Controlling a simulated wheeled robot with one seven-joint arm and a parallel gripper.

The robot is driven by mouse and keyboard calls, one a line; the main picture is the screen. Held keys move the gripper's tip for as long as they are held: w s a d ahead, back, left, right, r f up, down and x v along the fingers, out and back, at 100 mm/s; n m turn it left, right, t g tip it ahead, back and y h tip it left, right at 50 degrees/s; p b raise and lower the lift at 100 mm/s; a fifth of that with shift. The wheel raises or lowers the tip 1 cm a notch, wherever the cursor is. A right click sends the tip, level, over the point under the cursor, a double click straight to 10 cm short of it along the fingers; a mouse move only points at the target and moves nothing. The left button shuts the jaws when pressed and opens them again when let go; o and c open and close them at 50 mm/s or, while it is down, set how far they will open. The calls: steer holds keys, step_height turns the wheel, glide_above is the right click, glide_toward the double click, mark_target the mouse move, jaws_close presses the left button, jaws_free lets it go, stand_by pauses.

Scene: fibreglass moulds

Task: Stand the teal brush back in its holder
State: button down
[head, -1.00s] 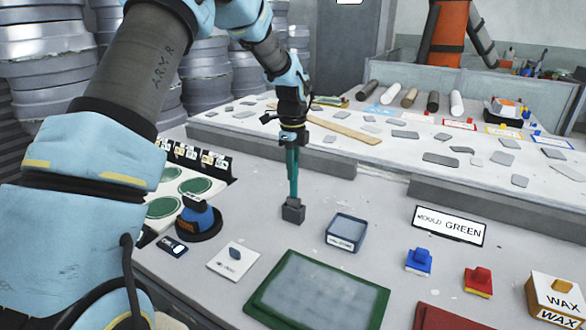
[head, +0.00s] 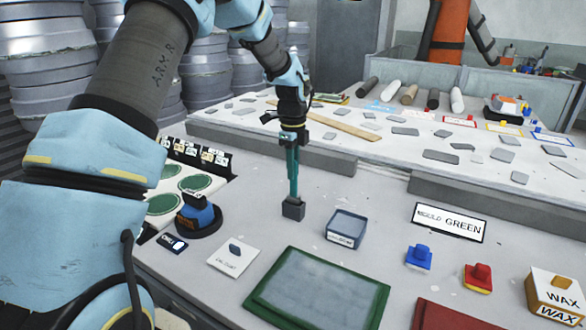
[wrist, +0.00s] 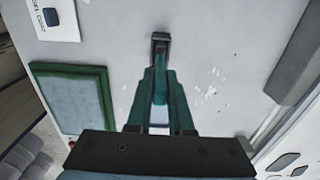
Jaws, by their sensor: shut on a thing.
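My gripper (head: 292,150) points straight down over the grey bench, its dark teal fingers shut on the teal brush (head: 293,187). The brush is narrow and upright, mostly hidden between the fingers. In the wrist view, the teal brush (wrist: 160,92) shows between the two fingers (wrist: 160,106). Its far end meets a small dark grey block (head: 293,209), seemingly its holder, which stands on the bench; it also shows in the wrist view (wrist: 160,37). I cannot tell how deep the brush sits in the block.
A small blue-grey tray (head: 334,240) stands just right of the block. A green-framed mould (head: 375,309) lies in front, and a white card (head: 222,266) front left. A blue tool on a round black base (head: 199,214) is at left. A raised ledge (head: 390,170) runs behind.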

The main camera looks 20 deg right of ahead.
stand_by(0.3)
steer(key=c, duration=0.7)
jaws_free()
steer(key=shift+c, duration=0.2)
step_height(320, 180, up, 11)
steer(key=b, duration=0.2)
steer(key=shift+f+b, duration=0.1)
steer(key=shift+b, duration=0.3)
